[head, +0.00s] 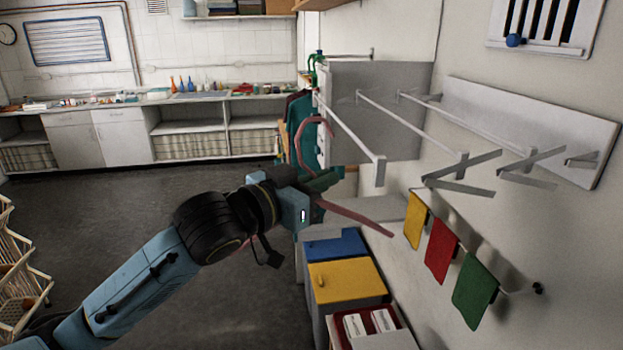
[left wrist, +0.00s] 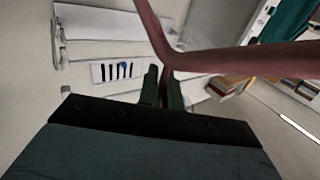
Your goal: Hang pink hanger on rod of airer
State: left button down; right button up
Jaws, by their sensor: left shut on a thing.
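My left gripper (head: 322,182) is shut on the pink hanger (head: 358,217), whose hook (head: 305,135) curves up and one arm slopes down to the right. In the left wrist view the green fingers (left wrist: 162,88) close on the pink hanger (left wrist: 230,60). The white wall airer (head: 530,125) has several rods reaching out from the wall. The hanger's hook is left of the front rod (head: 345,128) in the head view; I cannot tell the depth gap. My right gripper is not in view.
Dark and teal clothes (head: 303,125) hang behind the hanger's hook. Yellow, red (head: 441,250) and green cloths hang on the right wall below the airer. Blue and yellow bins (head: 345,280) stand below. The middle floor is clear.

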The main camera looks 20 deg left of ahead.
pick_arm(q)
jog(key=w+d+f+b, duration=0.2)
jog(key=w+d, duration=0.2)
jog(key=d, duration=0.2)
jog(key=shift+f+b, duration=0.3)
jog(key=shift+f, duration=0.1)
dwell(0.4)
jog(key=c, duration=1.5)
grip_release()
